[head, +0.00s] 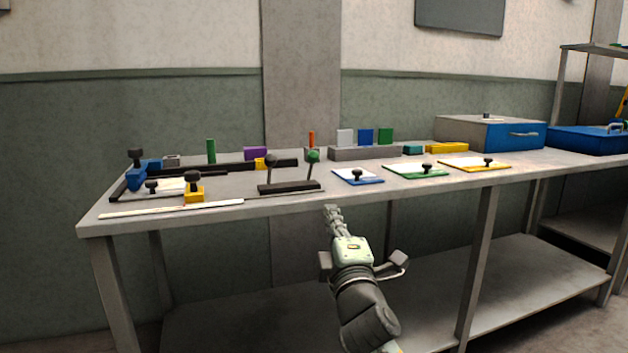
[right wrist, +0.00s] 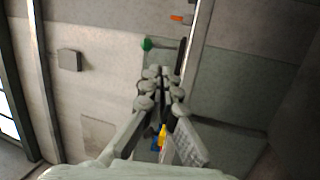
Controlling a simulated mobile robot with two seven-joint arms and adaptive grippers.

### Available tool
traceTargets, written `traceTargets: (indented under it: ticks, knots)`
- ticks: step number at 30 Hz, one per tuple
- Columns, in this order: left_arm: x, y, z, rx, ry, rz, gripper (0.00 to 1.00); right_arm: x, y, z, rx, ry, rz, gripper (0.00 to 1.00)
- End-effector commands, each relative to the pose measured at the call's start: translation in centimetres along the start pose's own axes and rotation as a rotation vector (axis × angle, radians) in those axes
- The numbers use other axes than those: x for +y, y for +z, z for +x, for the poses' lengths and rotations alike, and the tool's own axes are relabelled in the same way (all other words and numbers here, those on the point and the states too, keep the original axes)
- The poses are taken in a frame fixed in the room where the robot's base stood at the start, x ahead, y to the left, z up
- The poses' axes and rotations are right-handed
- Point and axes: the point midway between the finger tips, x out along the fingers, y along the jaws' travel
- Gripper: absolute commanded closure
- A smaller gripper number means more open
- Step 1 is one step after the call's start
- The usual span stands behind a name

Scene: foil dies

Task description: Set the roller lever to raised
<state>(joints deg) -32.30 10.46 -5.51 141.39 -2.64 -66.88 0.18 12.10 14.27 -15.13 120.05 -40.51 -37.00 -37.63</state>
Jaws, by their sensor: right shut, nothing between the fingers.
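Two levers stand on a black base (head: 291,187) near the front edge of the table. One has a dark knob (head: 271,160), the other a green knob (head: 313,156); I cannot tell which is the roller lever. Both sticks stand up with a slight lean. My right gripper (head: 331,210) is shut and empty, pointing up at the front edge, just right of and below the lever base. In the right wrist view its closed fingers (right wrist: 162,78) are a little apart from the green knob (right wrist: 147,44). My left gripper is not in view.
Blue, green and yellow plates with black knobs lie right of the levers; the blue plate (head: 358,177) is closest. A yellow block (head: 194,194) with a black knob stands left. A grey holder (head: 364,153) with upright blocks and a blue-fronted box (head: 515,134) stand behind.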

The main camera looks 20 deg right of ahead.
Motion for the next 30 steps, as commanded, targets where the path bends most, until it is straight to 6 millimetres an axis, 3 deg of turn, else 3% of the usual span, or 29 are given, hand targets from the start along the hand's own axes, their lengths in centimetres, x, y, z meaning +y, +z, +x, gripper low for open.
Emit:
traceTargets:
  ticks: [4,17,23,30]
  knots:
    - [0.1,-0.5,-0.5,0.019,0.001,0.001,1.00,1.9,-0.7,0.3,0.015,0.054,-0.048,1.00]
    - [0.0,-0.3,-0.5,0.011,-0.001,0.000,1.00,2.1,-0.7,1.0,0.015,0.056,-0.050,1.00]
    - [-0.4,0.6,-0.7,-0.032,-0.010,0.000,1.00,2.4,-0.8,4.2,0.014,0.056,-0.049,1.00]
    - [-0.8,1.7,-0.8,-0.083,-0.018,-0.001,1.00,2.6,-0.8,9.4,0.014,0.055,-0.049,1.00]
